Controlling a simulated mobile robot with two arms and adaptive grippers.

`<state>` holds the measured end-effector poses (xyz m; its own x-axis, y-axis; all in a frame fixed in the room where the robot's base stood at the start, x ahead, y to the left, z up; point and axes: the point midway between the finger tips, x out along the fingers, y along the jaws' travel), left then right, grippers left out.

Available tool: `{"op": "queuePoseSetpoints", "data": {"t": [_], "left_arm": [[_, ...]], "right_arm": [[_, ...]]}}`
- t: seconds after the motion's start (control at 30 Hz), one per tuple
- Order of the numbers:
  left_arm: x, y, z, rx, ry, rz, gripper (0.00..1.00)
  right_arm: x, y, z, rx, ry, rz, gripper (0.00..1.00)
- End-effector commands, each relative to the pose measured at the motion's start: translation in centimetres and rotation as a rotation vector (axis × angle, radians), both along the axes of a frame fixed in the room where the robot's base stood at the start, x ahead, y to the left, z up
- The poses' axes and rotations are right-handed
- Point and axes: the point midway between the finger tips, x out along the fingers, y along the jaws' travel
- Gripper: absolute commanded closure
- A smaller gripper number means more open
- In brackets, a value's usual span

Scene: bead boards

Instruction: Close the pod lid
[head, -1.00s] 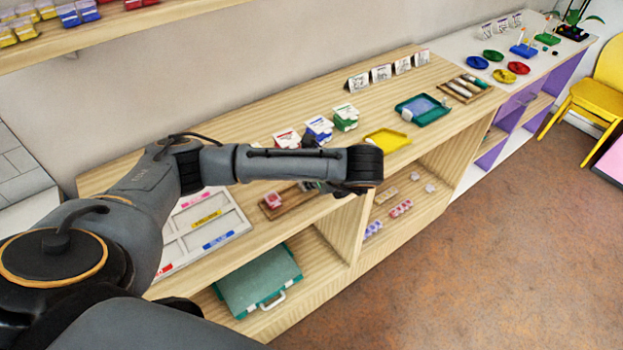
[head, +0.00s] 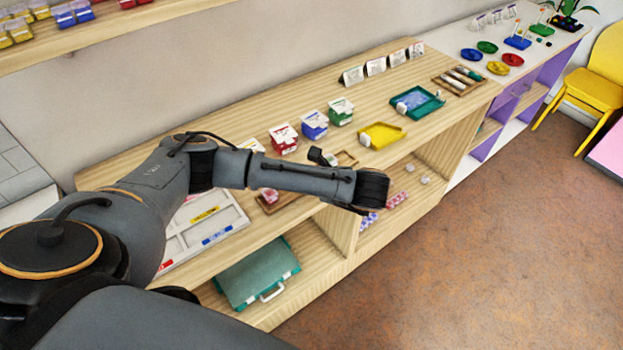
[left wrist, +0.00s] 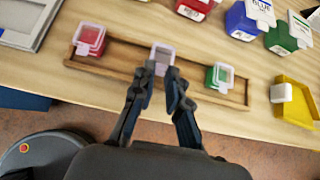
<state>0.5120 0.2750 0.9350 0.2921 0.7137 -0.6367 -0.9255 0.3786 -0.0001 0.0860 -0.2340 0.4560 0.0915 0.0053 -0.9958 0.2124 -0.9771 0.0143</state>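In the left wrist view a long wooden tray (left wrist: 118,69) holds a red pod (left wrist: 90,38) at left, a pale lilac-grey pod (left wrist: 162,50) in the middle and a green pod (left wrist: 219,75) at right. My left gripper (left wrist: 160,72) has its fingers apart at the near side of the middle pod, and nothing shows clamped between them. I cannot tell how the middle pod's lid stands or whether the fingers touch it. In the head view the red pod (head: 269,195) shows beside my left forearm, which hides the middle pod. My right gripper is not in view.
Red (head: 284,138), blue (head: 314,125) and green (head: 340,111) boxes stand behind the tray. A yellow tray (head: 382,135) lies to the right with a small white item at its edge. A white sorting tray (head: 230,208) is at left.

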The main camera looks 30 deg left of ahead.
Motion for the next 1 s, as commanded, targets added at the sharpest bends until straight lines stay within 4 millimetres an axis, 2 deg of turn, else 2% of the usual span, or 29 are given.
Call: {"op": "queuePoseSetpoints", "data": {"t": [0.03, 0.07, 0.37, 0.57, 0.9, 1.0], "left_arm": [[0.0, 0.0, 0.0, 0.0, 0.0, 0.0, 0.71], [0.0, 0.0, 0.0, 0.0, 0.0, 0.0, 0.65], [0.0, 0.0, 0.0, 0.0, 0.0, 0.0, 0.65], [0.1, -0.9, 0.5, -0.007, -0.004, -0.012, 0.65], [-0.8, -2.2, 2.3, 0.003, -0.005, -0.002, 0.65], [-1.5, -4.5, 4.1, 0.0, -0.006, -0.008, 0.65]], "right_arm": [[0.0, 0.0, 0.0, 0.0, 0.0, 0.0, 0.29], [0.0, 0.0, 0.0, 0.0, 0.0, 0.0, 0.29], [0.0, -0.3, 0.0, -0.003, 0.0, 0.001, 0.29], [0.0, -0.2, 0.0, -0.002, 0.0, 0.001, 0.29], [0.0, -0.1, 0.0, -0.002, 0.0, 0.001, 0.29], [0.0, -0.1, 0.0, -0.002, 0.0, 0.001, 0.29]]}}
